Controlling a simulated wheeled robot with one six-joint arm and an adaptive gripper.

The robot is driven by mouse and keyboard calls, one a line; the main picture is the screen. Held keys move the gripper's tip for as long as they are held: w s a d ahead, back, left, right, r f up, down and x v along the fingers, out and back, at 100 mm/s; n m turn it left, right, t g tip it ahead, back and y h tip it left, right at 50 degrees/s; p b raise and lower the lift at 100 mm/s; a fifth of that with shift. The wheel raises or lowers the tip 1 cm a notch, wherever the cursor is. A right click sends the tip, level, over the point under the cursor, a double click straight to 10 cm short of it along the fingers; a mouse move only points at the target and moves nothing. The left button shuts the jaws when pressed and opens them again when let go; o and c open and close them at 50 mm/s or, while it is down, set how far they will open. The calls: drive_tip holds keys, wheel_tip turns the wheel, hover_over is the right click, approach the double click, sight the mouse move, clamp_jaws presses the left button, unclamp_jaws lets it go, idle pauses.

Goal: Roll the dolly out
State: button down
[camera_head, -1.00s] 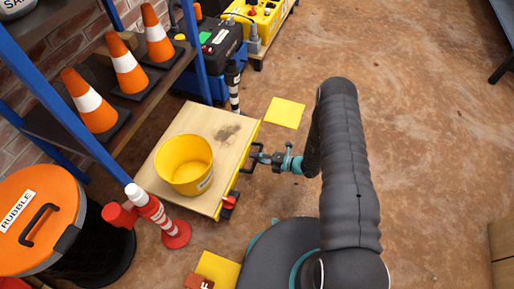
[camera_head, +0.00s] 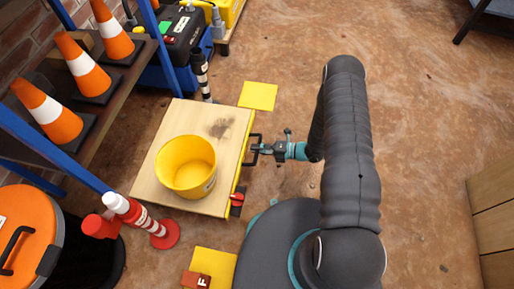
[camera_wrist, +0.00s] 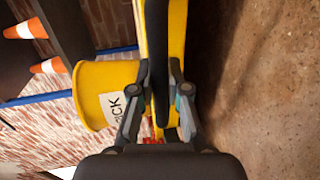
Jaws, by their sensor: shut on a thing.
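The dolly (camera_head: 168,128) is a low wooden board with a yellow front edge and a black handle (camera_head: 254,147) on its right side. A yellow bucket (camera_head: 186,163) stands upright on it; part of its label shows in the wrist view (camera_wrist: 104,95). My gripper (camera_head: 264,149) is shut on the handle at the dolly's right edge. In the wrist view the black handle bar (camera_wrist: 158,50) runs between my fingers (camera_wrist: 160,85). A red lever or block (camera_head: 237,198) sits at the dolly's near right corner. The dolly's wheels are hidden.
A red-and-white post (camera_head: 140,215) stands by the near left corner, a black-and-white post (camera_head: 202,75) behind. Yellow floor squares (camera_head: 259,96) (camera_head: 213,265) flank the dolly's path. An orange-lidded bin (camera_head: 25,235) and cone shelf (camera_head: 110,88) are left. Floor to the right is open.

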drive_tip(key=c, duration=1.1)
unclamp_jaws()
drive_tip(key=shift+c, duration=0.2)
drive_tip(key=v, duration=1.2)
